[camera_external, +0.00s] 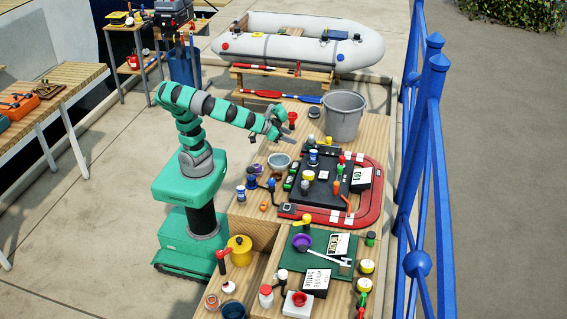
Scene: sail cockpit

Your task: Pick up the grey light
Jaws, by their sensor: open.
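My gripper (284,130) is open and empty, above the far left part of the wooden worktop (262,145), next to a red-topped item (292,119). I cannot tell for sure which small item is the grey light. A small dark grey round item (314,112) stands left of the grey bucket (343,116), a little beyond my gripper and apart from it.
A red track-like ring (368,216) surrounds the black tray. A grey bowl (279,161) sits below my gripper. A lower bench with a green mat (292,259) holds several items in front. A blue railing (412,180) runs along the right. An inflatable boat (265,47) lies behind.

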